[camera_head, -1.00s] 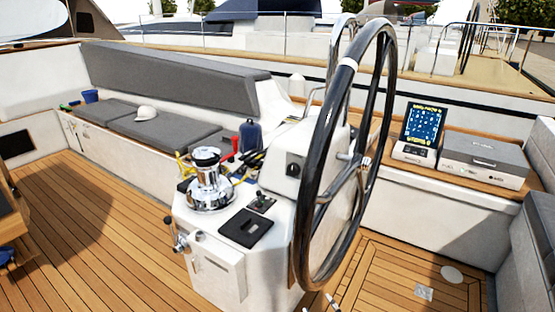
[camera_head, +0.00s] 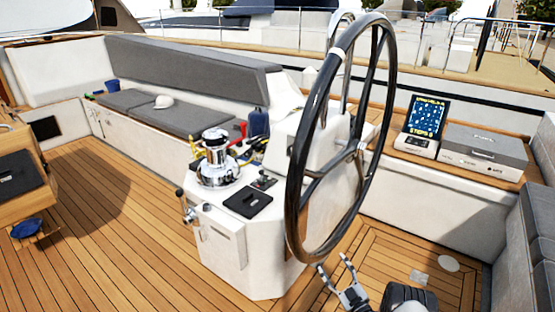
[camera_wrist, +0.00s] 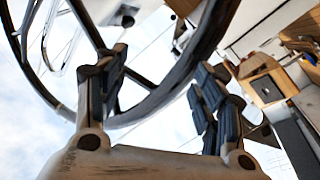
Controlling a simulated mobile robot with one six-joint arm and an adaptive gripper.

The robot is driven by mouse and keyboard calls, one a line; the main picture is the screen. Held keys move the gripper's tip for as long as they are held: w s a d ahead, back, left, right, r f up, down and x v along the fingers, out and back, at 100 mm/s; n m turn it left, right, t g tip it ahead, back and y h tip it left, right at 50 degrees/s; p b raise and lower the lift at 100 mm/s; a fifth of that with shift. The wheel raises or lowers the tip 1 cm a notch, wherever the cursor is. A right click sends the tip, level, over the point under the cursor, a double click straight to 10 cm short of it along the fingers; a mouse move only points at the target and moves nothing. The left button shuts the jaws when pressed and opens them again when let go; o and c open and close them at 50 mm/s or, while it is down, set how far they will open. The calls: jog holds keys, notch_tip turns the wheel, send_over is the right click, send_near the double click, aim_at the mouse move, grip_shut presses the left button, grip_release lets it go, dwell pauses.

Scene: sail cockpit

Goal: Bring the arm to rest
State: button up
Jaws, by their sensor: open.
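My gripper (camera_head: 342,281) is at the bottom of the head view, low in front of the steering wheel and above the teak deck. Its two fingers are spread apart with nothing between them. In the wrist view my gripper (camera_wrist: 160,92) shows both dark-padded fingers apart and empty. The steering wheel (camera_head: 297,190) stands upright at the pedestal (camera_head: 225,240). In the wrist view the wheel's dark rim (camera_wrist: 187,80) passes behind the fingers. I cannot tell the exact gap between fingers and rim.
A chrome winch (camera_head: 216,160) and a black pad (camera_head: 247,200) are on the pedestal. A screen device (camera_head: 424,120) and a grey-lidded box (camera_head: 484,150) sit on the right bench. A wooden table (camera_head: 20,205) is at the left. The deck (camera_head: 110,240) at front left is clear.

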jog(key=w+d+r+m+g+h, duration=0.25)
jog(key=w+r, duration=0.25)
jog(key=r, duration=0.7)
jog(key=w+d+r+m+g+h, duration=0.1)
jog(key=w+r+h, duration=0.3)
jog(key=r, duration=0.8)
jog(key=s+r+m+g+h, duration=0.2)
jog(key=s+r, duration=0.4)
jog(key=r, duration=0.3)
jog(key=s+a+r+m+g, duration=0.1)
jog(key=s+a+r+g, duration=0.1)
jog(key=s, duration=0.9)
jog(key=s+a+r+m+g, duration=0.1)
jog(key=s+a+r+g, duration=0.1)
jog(key=s, duration=1)
jog(key=s+a+r+m+g, duration=0.2)
jog(key=s+a+r, duration=0.1)
jog(key=s, duration=0.9)
jog(key=shift+r+h, duration=0.35)
jog(key=shift+r, duration=0.05)
jog(key=s+a+f, duration=0.1)
jog(key=s, duration=0.2)
jog(key=s+g, duration=0.1)
jog(key=s, duration=0.3)
jog(key=s+a+f+g+y, duration=0.1)
jog(key=s, duration=0.2)
jog(key=shift+s+a+f+m, duration=0.3)
jog(key=shift+s+f+m, duration=0.05)
jog(key=shift+c, duration=0.2)
